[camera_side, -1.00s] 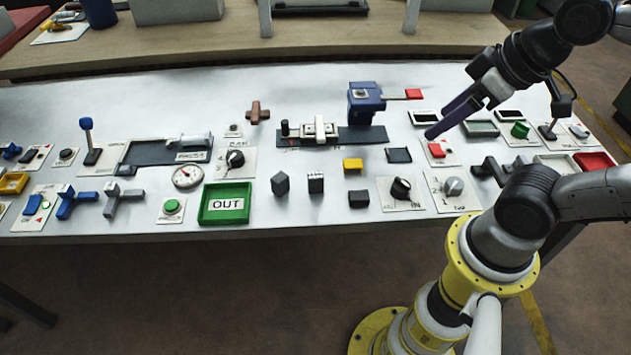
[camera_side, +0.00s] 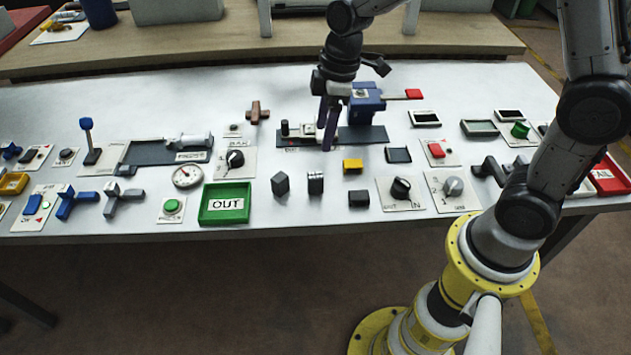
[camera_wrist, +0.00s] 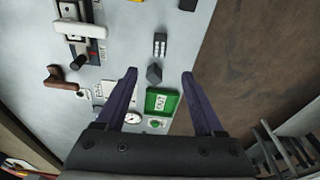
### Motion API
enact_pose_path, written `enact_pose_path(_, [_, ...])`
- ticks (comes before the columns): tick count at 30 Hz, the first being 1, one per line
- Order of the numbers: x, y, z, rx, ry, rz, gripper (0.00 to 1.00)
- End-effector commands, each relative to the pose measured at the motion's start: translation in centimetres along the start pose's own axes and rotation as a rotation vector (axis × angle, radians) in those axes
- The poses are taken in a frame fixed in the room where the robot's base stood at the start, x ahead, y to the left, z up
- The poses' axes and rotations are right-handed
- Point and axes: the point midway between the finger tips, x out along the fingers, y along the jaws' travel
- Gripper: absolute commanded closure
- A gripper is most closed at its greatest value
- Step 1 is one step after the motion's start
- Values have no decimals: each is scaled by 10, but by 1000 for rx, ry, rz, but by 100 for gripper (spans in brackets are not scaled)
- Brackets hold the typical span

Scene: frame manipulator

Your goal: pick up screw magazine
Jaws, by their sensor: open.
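The screw magazine is most likely the small dark block with pale dots on its face (camera_side: 316,183), standing on the white table right of a dark faceted block (camera_side: 281,184). In the wrist view the dotted block (camera_wrist: 160,45) lies beyond the fingertips, with the faceted block (camera_wrist: 154,74) between their lines. My gripper (camera_side: 328,148) points down above the table, behind the dotted block in the side view and in front of the slide fixture. Its purple fingers (camera_wrist: 160,74) are apart and nothing is between them in contact.
A green OUT tray (camera_side: 224,219) stands front left. A blue fixture with a red handle (camera_side: 413,94) is close beside my gripper. A yellow block (camera_side: 353,166), a dark block (camera_side: 358,199) and a knob panel (camera_side: 400,195) are to the right. The table's front edge is near.

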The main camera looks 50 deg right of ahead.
Motion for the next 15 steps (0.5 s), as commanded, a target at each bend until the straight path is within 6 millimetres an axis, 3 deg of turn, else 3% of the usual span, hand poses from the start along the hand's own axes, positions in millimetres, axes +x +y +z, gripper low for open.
enact_pose_path(15, [80,-2,2,0,-8,-8,30])
